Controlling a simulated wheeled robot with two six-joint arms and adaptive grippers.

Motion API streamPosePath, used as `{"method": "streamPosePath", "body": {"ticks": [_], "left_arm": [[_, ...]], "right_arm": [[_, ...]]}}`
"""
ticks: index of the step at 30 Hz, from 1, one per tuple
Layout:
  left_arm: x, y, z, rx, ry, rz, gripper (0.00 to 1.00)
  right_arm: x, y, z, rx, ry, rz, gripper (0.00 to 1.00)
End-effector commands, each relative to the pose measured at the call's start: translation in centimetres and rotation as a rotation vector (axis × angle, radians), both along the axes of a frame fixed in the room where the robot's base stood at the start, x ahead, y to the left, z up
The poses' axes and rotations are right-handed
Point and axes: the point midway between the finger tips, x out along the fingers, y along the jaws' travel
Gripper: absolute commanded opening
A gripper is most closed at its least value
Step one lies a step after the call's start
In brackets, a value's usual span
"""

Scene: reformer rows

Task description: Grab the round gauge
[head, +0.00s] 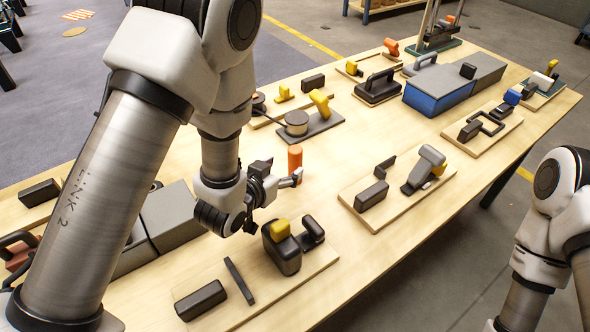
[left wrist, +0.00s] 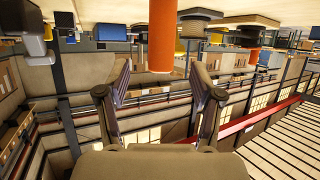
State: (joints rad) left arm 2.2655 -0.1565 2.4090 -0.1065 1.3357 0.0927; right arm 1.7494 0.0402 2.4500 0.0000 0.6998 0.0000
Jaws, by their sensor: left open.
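An upright orange cylinder (head: 295,158), the likeliest round gauge, stands on the wooden table just beyond my left gripper. My left gripper (head: 284,180) is open and empty, with its fingers pointing toward the cylinder. In the left wrist view, which is upside down, the cylinder (left wrist: 161,38) hangs from the top, lined up between the two open fingers (left wrist: 160,80). It looks ahead of the fingertips; whether it is between them I cannot tell. My right gripper is out of view; only part of my right arm shows at the right edge.
A board with a yellow-topped dark block (head: 283,248) lies in front of my left gripper. A grey round piece (head: 297,123) sits on a board behind the cylinder. Grey blocks (head: 172,215) stand to the left. Bare tabletop (head: 335,165) lies right of the cylinder.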

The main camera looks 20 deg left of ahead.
Motion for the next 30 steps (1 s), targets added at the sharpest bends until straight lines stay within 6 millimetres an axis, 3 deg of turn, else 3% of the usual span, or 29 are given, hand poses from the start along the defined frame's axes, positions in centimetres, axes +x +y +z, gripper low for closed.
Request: {"method": "streamPosePath", "body": {"ticks": [13,21,27,30], "left_arm": [[6.3,-0.9,-2.3,-0.001,-0.001,-0.001,0.66],[6.9,-1.1,-2.7,0.0,0.0,0.0,0.66],[6.9,-1.1,-2.7,0.0,0.0,0.0,0.0],[6.9,-1.1,-2.6,0.0,0.0,0.0,0.0]], "right_arm": [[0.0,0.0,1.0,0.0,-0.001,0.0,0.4],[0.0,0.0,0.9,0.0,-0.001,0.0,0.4],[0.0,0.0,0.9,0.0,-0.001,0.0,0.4],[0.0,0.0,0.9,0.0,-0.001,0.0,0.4]]}}
